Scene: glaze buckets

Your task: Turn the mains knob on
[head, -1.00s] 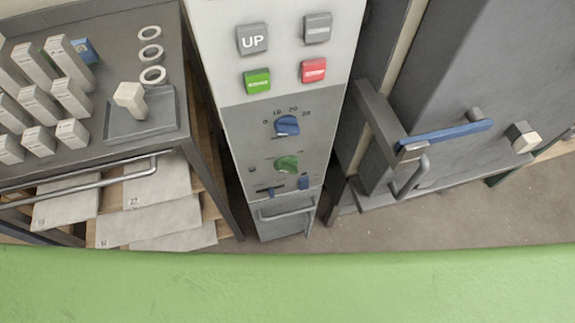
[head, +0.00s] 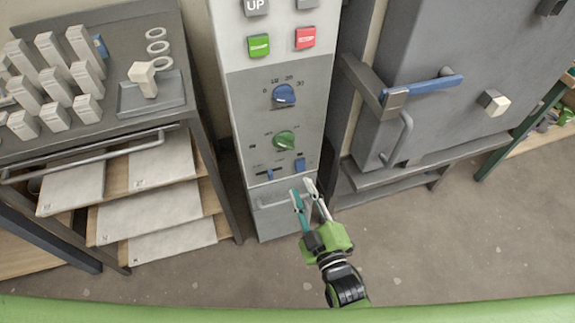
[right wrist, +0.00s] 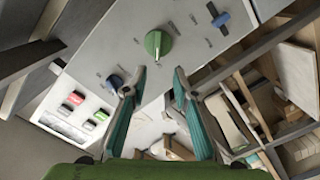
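The grey control panel (head: 262,115) stands upright in the middle of the head view. It carries a blue knob (head: 284,95) with a number scale and, below it, a green knob (head: 284,140) with small marks. The marks are too small to read, so I cannot tell which is the mains knob. My right gripper (head: 304,187) is open and empty in front of the panel's lower part, below the green knob. In the right wrist view the green knob (right wrist: 158,43) shows beyond the spread fingertips (right wrist: 159,72), apart from them. My left gripper is not in view.
A grey cabinet with a blue lever (head: 424,86) stands right, a shelved rack (head: 140,115) left. The floor between is clear.

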